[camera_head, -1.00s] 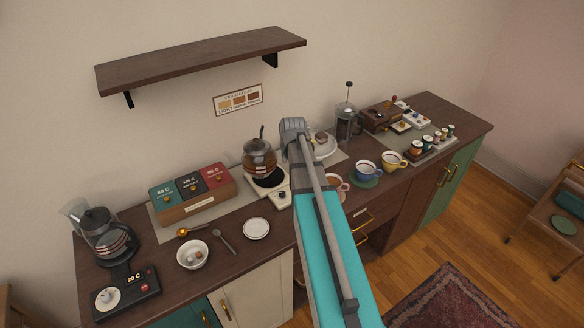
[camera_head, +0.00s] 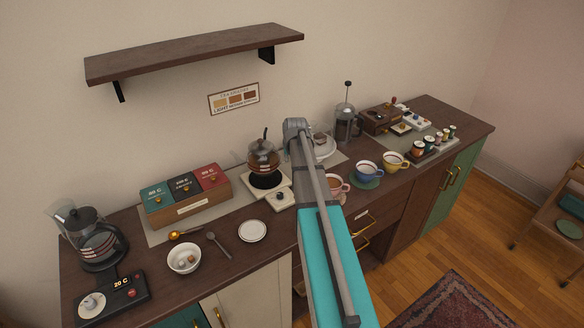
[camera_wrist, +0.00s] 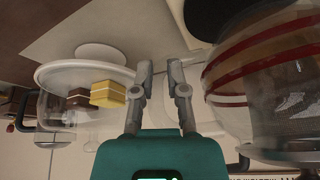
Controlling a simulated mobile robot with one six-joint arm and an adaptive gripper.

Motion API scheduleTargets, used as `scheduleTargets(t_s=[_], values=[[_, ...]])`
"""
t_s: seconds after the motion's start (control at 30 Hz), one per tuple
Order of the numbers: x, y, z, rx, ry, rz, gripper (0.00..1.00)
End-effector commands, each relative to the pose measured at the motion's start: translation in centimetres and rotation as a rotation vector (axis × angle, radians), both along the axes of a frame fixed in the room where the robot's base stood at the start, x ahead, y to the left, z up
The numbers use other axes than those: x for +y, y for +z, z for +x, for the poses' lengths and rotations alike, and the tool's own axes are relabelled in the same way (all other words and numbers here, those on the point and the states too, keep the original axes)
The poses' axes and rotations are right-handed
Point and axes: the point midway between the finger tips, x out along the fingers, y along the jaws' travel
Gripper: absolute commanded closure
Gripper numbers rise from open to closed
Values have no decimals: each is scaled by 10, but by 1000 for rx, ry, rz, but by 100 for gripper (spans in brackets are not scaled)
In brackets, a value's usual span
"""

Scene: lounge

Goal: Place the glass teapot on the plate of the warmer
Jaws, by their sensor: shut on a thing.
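The glass teapot (camera_head: 263,156), with brown tea and a dark lid, is upright over the warmer (camera_head: 281,199). The warmer's round black plate (camera_head: 266,181) shows just below the pot. In the wrist view, which is upside down, the teapot (camera_wrist: 262,82) with red bands fills the right side and the black plate (camera_wrist: 212,14) lies by its base. I cannot tell whether base and plate touch. My gripper (camera_wrist: 160,68) is beside the pot, its fingers close together and shut on the teapot, apparently at its handle; the grip itself is unclear. In the head view my arm hides the fingers.
A cake stand (camera_wrist: 50,76) with cake slices is close on the gripper's other side. A box of tea tins (camera_head: 190,208) stands left of the warmer. Cups (camera_head: 367,171) and a French press (camera_head: 347,124) are to the right. A wall shelf (camera_head: 195,52) hangs above.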

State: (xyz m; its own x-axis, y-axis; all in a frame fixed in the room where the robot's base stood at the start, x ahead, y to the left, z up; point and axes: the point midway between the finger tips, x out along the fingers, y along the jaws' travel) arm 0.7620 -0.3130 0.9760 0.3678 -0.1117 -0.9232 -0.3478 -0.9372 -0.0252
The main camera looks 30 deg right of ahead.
Motion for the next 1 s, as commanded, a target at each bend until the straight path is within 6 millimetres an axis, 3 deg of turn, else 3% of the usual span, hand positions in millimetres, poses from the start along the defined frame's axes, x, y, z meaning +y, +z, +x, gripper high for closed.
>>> scheduleTargets(t_s=[0.37, 1.0], values=[[0, -1, 1, -1, -1, 1, 100], [-5, -40, 6, -1, -1, 1, 100]])
